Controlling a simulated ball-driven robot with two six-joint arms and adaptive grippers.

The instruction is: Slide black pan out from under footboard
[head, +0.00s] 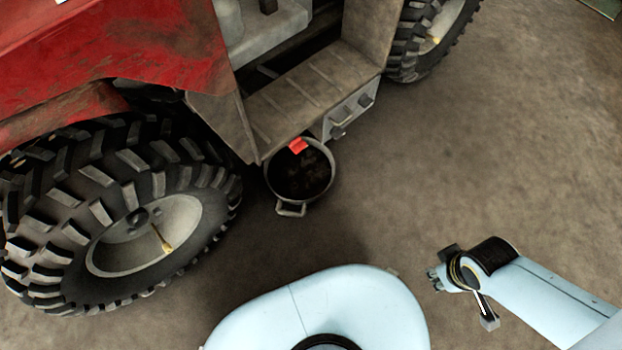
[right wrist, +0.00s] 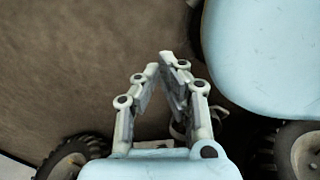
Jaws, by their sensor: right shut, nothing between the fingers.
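The black pan (head: 303,182) sits on the ground at the front corner of the footboard (head: 305,100) in the head view. It is round and dark inside, with a pale metal rim and a loop handle (head: 290,210) pointing toward me. Its far edge is hidden under the footboard. My right gripper (head: 433,280) is well to the right of the pan and nearer to me, not touching it. In the right wrist view its fingers (right wrist: 160,65) meet near the tips with nothing between them. My left gripper is not in view.
A red quad (head: 130,50) stands behind, with a large knobbly tyre (head: 110,215) left of the pan and another tyre (head: 430,40) at the back right. A small red piece (head: 298,145) shows at the pan's far rim. The ground right of the pan is clear.

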